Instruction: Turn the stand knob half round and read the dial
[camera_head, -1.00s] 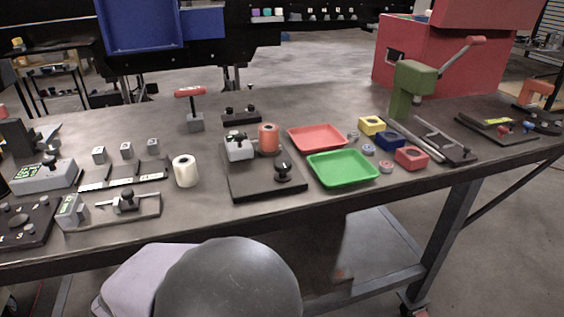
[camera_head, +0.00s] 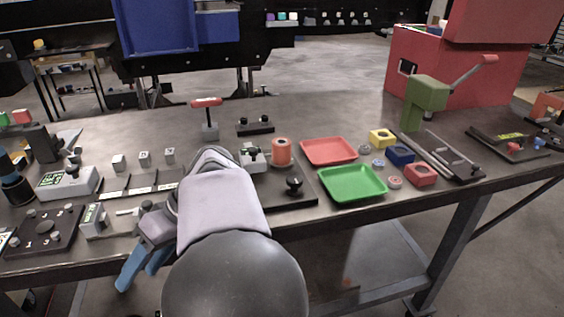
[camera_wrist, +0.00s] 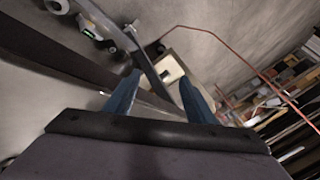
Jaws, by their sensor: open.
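A black base plate (camera_head: 296,203) lies right of my arm. It bears a black knob (camera_head: 294,185) at its front right, a small grey block with a dark top (camera_head: 252,160) and an orange cylinder (camera_head: 281,152). My arm covers its left part. I cannot tell for sure that this knob is the stand knob, and no dial face is readable. My gripper (camera_head: 137,278) hangs off the table's front edge at left, blue fingers apart and empty, away from the plate. In the wrist view the open fingers (camera_wrist: 160,78) frame a table leg and floor.
A green tray (camera_head: 346,197) and a red tray (camera_head: 329,163) sit right of the plate. Yellow (camera_head: 381,132), blue and red blocks stand beyond them. A grey slide fixture (camera_head: 97,222) is near the gripper. A T-handled tool (camera_head: 208,120) stands behind my arm.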

